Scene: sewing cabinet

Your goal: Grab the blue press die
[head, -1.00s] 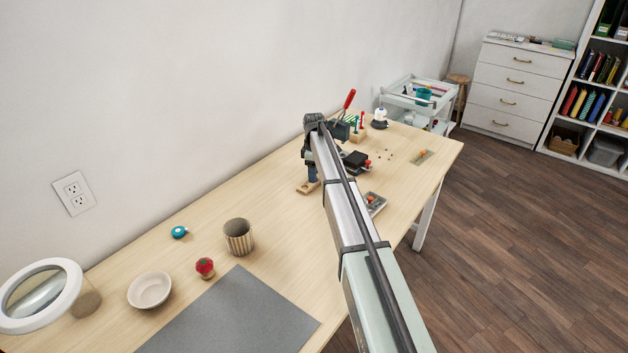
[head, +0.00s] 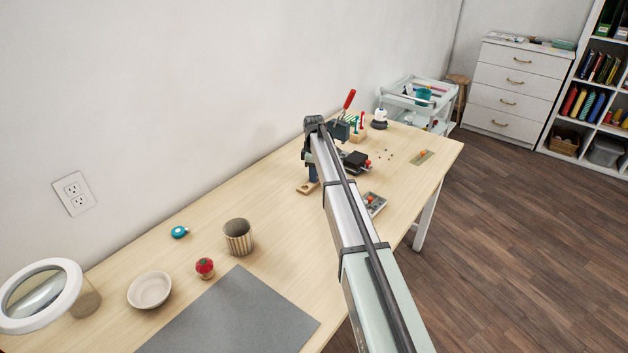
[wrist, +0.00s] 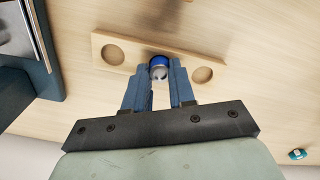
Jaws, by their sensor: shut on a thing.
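The blue press die (wrist: 159,63), a small round piece with a blue top and a metallic lower part, is between my fingertips in the wrist view. My gripper (wrist: 158,80) is shut on it. The die is over the middle of a light wooden block (wrist: 190,61) with round recesses on either side; I cannot tell whether it is still seated or lifted. In the head view my gripper (head: 313,172) is above the wooden block (head: 308,187), partly covered by my arm, and the die is hidden there.
A striped cup (head: 238,238), a pincushion (head: 205,267) and a bowl (head: 150,290) stand nearer. The wall runs along the left.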

